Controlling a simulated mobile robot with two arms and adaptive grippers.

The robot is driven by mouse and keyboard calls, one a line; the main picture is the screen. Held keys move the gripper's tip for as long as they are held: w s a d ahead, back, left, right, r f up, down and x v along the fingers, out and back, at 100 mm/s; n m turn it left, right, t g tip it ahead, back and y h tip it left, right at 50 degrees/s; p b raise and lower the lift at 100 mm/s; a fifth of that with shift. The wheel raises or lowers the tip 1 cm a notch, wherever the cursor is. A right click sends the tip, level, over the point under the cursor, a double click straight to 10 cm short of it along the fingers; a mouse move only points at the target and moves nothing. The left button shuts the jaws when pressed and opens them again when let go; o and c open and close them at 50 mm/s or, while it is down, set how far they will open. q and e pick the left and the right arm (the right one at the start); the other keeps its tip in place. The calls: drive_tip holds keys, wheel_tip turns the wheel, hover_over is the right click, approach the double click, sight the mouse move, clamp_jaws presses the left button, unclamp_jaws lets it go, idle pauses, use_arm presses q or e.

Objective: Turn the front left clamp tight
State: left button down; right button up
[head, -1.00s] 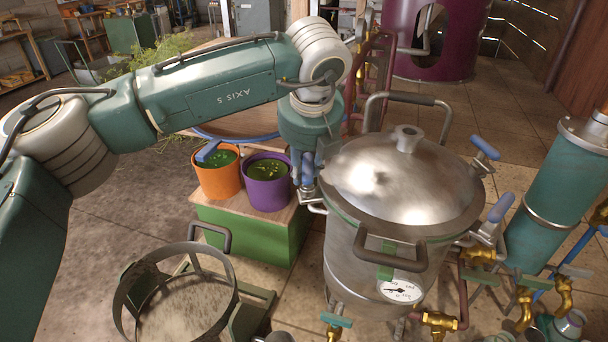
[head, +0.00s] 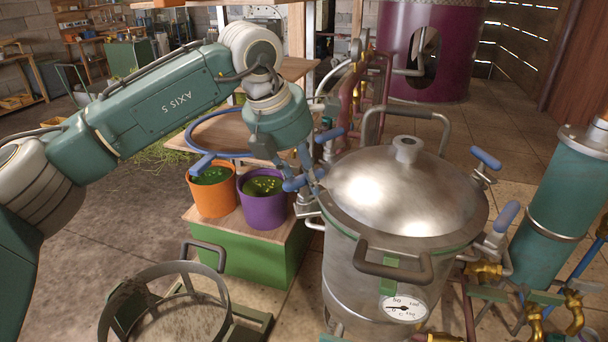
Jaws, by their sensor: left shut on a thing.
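The steel still pot (head: 385,265) stands at centre right under a domed lid (head: 410,190). The front left clamp (head: 297,183) has a blue handle at the pot's left rim; it points outward to the left. My left gripper (head: 305,168) comes down from above and is shut on this clamp, its fingers partly hiding it. A back left clamp (head: 330,135) shows a blue handle just behind the gripper. Two more blue-handled clamps are on the right, one farther back (head: 486,158) and one nearer (head: 507,215). My right gripper is not in view.
An orange bucket (head: 211,195) and a purple bucket (head: 262,210) stand on a green-sided stand (head: 240,254) left of the pot. A metal hoop frame (head: 160,275) is at lower left. A teal cylinder (head: 557,200) with brass valves stands at right.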

use_arm(q)
drive_tip(key=m+p, duration=0.1)
drive_tip(key=m+g, duration=0.1)
drive_tip(key=m, duration=0.1)
drive_tip(key=shift+d+r+h+p, duration=0.1)
drive_tip(key=shift+r+h+p, duration=0.1)
drive_tip(key=shift+h+p, duration=0.15)
drive_tip(key=shift+m+g+p, duration=0.4)
drive_tip(key=shift+m+p, duration=0.2)
drive_tip(key=shift+m, duration=0.4)
drive_tip(key=c, duration=2.5)
unclamp_jaws()
drive_tip(key=shift+d+f+m, duration=0.1)
drive_tip(key=shift+f+m, duration=0.05)
drive_tip(key=shift+m, duration=0.15)
drive_tip(key=shift+c, duration=0.2)
drive_tip(key=o, duration=1.2)
drive_tip(key=shift+c, duration=0.2)
drive_tip(key=shift+s, duration=0.1)
drive_tip(key=v, duration=1.2)
